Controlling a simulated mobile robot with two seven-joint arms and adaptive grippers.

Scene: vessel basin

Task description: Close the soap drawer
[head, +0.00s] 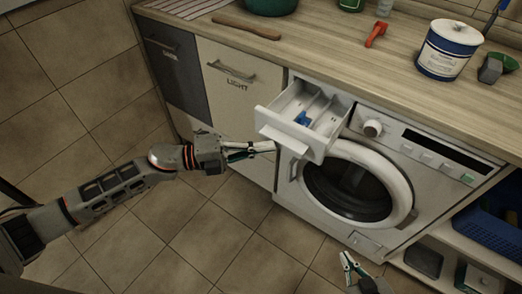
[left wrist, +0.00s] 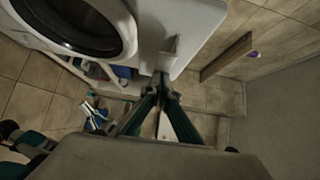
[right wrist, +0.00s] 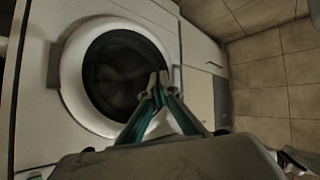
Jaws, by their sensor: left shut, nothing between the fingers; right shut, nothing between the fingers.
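In the left wrist view the left fingertips (left wrist: 162,78) point at a white surface. My right gripper (head: 345,256) is shut and empty, low in front of the machine. In the right wrist view its tips (right wrist: 157,80) overlap the round door (right wrist: 120,75).
A wooden counter (head: 330,45) runs above the machine, holding a white tub (head: 448,50), an orange-red tool (head: 376,34) and a wooden stick (head: 246,27). Cabinets (head: 228,85) stand left of it. A blue basket (head: 497,225) sits on a shelf at right. The tiled floor is clear.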

